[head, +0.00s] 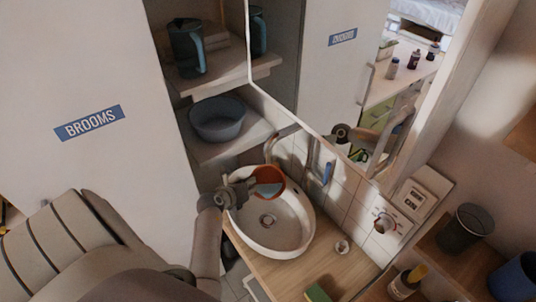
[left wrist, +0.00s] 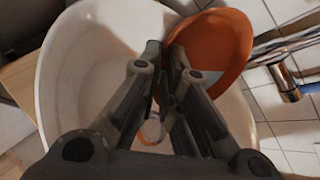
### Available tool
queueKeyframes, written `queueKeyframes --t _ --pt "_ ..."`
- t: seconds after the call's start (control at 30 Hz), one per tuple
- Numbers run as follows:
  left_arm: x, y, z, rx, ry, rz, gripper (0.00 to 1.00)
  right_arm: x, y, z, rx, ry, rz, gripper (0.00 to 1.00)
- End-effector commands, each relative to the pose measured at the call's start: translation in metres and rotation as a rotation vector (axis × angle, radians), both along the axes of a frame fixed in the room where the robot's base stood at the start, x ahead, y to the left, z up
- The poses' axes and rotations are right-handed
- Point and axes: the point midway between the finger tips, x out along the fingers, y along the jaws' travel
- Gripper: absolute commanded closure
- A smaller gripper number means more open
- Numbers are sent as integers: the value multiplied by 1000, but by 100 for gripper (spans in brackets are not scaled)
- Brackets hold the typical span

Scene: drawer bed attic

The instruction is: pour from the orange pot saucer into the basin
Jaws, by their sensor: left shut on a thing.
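The orange pot saucer (head: 269,180) is held by its rim in my left gripper (head: 238,191), which is shut on it. The saucer is over the upper part of the white basin (head: 302,244) and looks tilted. Its inside shows a pale bluish-grey patch in the head view; I cannot tell for sure what that is. In the left wrist view the saucer (left wrist: 214,45) stands steeply beside the fingers (left wrist: 165,90), with the basin (left wrist: 85,65) below. The drain shows in the basin under the fingers. My right gripper is not in view.
A chrome faucet (head: 276,143) stands behind the basin. Shelves at the back hold a blue bowl (head: 217,119) and a jug (head: 187,48). A mirror hangs above.

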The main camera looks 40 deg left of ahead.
Motion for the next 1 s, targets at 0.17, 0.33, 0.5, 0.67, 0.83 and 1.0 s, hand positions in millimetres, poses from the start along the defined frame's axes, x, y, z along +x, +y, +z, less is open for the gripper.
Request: queueKeyframes --t 0.17,0.33,0.5,0.67,0.83,1.0 --pt "0 -1 -1 12 -17 0 100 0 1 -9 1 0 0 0" --pt "-1 -2 -1 23 -32 0 100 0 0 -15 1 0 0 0" --pt "-2 -2 -1 35 -45 0 100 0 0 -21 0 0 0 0" --pt "2 1 12 -7 6 -1 100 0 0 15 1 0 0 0" --pt "12 8 -2 -110 131 -9 100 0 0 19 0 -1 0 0" --pt "12 7 -5 -135 155 -10 100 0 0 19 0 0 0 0"
